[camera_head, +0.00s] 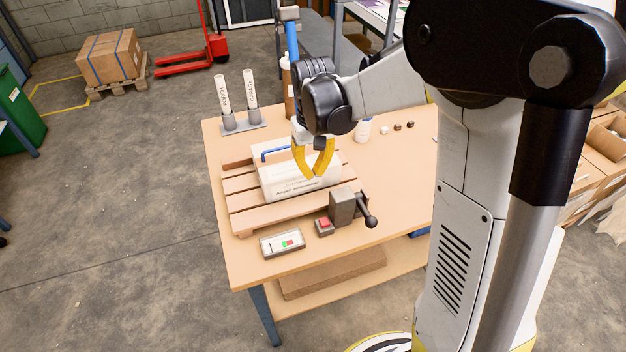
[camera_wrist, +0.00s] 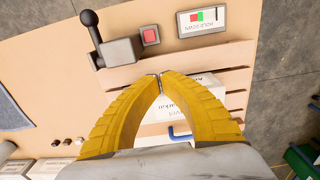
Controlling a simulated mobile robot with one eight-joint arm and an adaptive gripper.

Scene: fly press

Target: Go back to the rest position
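My gripper (camera_head: 313,177) has yellow fingers and hangs above the bench in front of the fly press area. In the wrist view its fingertips (camera_wrist: 160,76) meet, with nothing seen between them. A grey lever device (camera_head: 342,207) with a black knob stands at the rack's front right.
A red button box (camera_head: 324,227) and a panel with green and red buttons (camera_head: 282,244) lie near the bench's front edge. Two labelled white tubes (camera_head: 236,92) stand upright at the back left.

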